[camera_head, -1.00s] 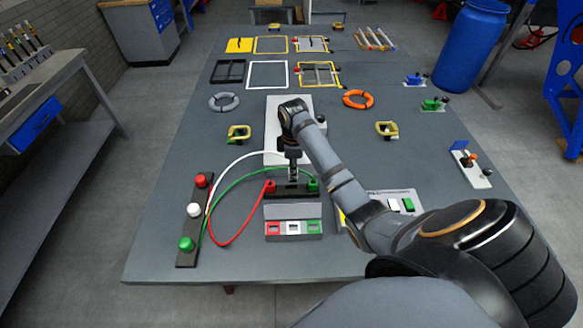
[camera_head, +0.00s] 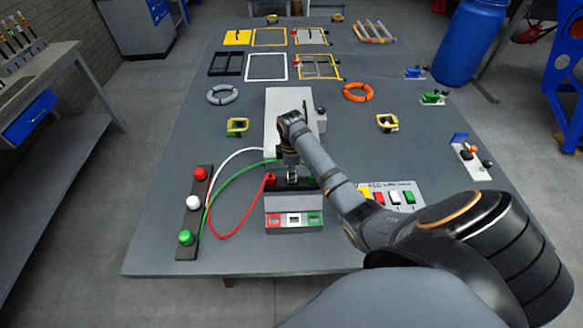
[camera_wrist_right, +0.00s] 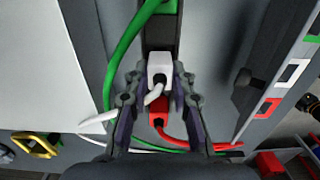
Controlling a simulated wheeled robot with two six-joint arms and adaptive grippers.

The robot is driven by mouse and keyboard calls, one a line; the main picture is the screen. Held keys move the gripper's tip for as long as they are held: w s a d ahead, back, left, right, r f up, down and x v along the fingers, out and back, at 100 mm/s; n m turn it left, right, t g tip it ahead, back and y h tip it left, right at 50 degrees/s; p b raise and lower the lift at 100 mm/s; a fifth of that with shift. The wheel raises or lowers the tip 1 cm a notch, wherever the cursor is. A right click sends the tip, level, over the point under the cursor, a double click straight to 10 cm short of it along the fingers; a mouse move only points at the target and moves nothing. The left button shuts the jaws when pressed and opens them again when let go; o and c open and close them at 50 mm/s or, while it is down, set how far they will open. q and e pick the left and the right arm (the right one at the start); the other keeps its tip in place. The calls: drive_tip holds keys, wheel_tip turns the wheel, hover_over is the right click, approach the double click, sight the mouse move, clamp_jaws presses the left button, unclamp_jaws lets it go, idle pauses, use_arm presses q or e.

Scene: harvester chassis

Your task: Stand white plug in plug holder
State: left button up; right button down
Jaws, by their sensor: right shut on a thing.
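My right gripper (camera_head: 291,175) is shut on the white plug (camera_wrist_right: 158,66), whose white cable curls between the fingers in the right wrist view. The gripper points down over the dark plug holder (camera_wrist_right: 160,32), which also shows in the head view (camera_head: 291,187). The red plug (camera_head: 270,180) stands at the holder's left end and the green plug (camera_head: 312,182) at its right end. The white plug is between them, in line with the holder. The fingers hide its lower end, so I cannot tell whether it is seated. My left gripper is out of view.
A grey box (camera_head: 293,221) with red, white and green windows lies in front of the holder. A dark strip (camera_head: 189,222) with red, white and green knobs is at left, joined by loose cables. A button panel (camera_head: 395,186) is at right, near my forearm.

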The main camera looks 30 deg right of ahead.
idle(0.3)
drive_tip(key=c, duration=1.1)
unclamp_jaws()
drive_tip(key=shift+o, duration=0.2)
wheel_tip(320, 180, up, 7)
drive_tip(key=shift+r, duration=0.2)
